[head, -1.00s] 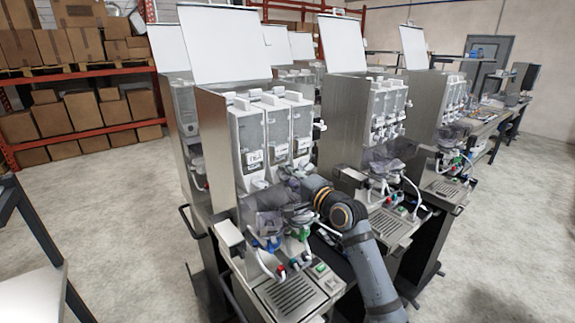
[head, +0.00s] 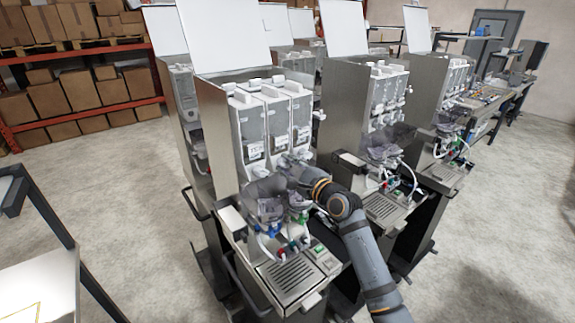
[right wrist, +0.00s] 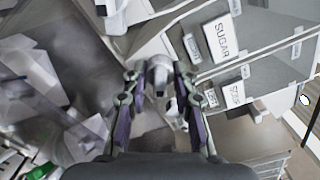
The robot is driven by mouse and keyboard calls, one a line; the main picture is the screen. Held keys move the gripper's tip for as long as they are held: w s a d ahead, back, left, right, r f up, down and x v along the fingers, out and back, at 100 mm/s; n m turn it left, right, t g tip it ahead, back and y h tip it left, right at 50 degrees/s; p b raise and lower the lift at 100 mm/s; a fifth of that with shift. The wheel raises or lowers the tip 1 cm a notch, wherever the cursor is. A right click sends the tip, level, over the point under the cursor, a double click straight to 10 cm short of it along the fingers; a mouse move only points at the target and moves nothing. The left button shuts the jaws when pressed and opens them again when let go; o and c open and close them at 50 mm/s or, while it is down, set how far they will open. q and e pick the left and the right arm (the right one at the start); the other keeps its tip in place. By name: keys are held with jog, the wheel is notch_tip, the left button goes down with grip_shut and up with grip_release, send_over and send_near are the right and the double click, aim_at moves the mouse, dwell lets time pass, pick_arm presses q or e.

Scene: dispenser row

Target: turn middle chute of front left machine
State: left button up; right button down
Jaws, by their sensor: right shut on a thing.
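The front left machine (head: 215,150) is a steel dispenser with its white lid raised and three clear canisters (head: 275,120) side by side. My right gripper (head: 285,165) reaches in from the right, just below the canisters. In the right wrist view its two fingers (right wrist: 160,78) are closed around a small whitish chute (right wrist: 158,72), which appears to be the middle one. The fingers and arm hide most of the chute in the head view, so its turn is hard to judge there. My left gripper is not in view.
Below are clear mixing bowls (head: 268,208), hoses with coloured fittings and a drip tray (head: 290,275). More machines (head: 385,110) stand to the right and behind. A dark-framed table (head: 45,290) is at the lower left. The floor (head: 140,190) between is clear.

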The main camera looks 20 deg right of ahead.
jog(key=shift+f, duration=0.1)
dwell(0.3)
jog(key=c, duration=1.4)
grip_release()
jog(key=v, duration=1.2)
jog(key=shift+a, duration=0.1)
